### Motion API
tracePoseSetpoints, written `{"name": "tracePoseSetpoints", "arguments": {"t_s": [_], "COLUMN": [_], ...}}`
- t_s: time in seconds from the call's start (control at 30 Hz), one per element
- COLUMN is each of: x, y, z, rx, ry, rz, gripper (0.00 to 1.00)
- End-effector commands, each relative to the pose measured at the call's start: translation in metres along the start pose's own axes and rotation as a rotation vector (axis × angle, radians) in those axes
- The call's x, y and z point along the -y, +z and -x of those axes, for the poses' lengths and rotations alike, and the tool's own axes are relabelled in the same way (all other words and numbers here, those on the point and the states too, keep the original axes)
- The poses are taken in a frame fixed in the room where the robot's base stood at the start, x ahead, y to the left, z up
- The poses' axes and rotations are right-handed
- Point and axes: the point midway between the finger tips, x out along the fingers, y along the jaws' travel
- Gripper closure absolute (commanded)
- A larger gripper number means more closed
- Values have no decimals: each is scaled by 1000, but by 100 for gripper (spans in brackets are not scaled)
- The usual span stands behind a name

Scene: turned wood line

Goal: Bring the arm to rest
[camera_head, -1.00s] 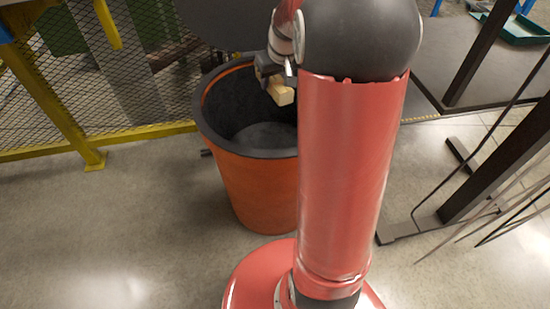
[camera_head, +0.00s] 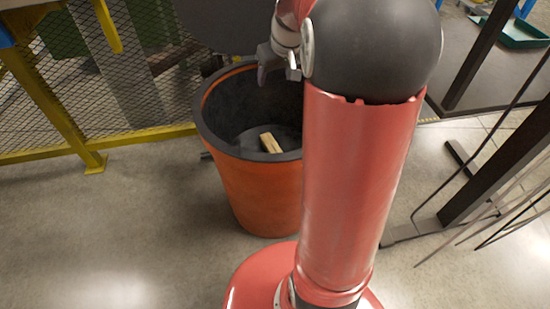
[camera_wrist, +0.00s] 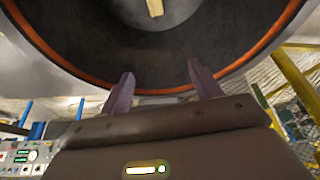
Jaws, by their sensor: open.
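My gripper (camera_head: 276,72) is over the back rim of the orange bin, partly hidden by my red arm. In the wrist view my gripper (camera_wrist: 160,85) shows two fingers well apart with nothing between them. A small pale wood block (camera_head: 269,142) lies inside the bin, apart from the gripper. It also shows at the top of the wrist view (camera_wrist: 155,7). The bin (camera_head: 251,185) is orange outside and dark inside, and its right side is hidden by my arm.
A yellow-framed mesh fence (camera_head: 140,135) stands behind and left of the bin. A dark metal stand (camera_head: 500,160) with thin rods is at the right. A green tray (camera_head: 524,32) lies at the far upper right. The floor at the left front (camera_head: 110,230) is clear.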

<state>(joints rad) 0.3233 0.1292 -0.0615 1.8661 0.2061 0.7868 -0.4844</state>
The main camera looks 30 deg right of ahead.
Motion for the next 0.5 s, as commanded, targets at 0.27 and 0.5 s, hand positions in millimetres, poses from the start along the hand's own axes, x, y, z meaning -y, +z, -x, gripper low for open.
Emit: {"name": "tracePoseSetpoints", "arguments": {"t_s": [0.27, 0.5], "x": [0, 0], "y": [0, 0], "z": [36, 39], "rx": [0, 1], "ry": [1, 1], "rz": [0, -1], "gripper": [37, 37]}}
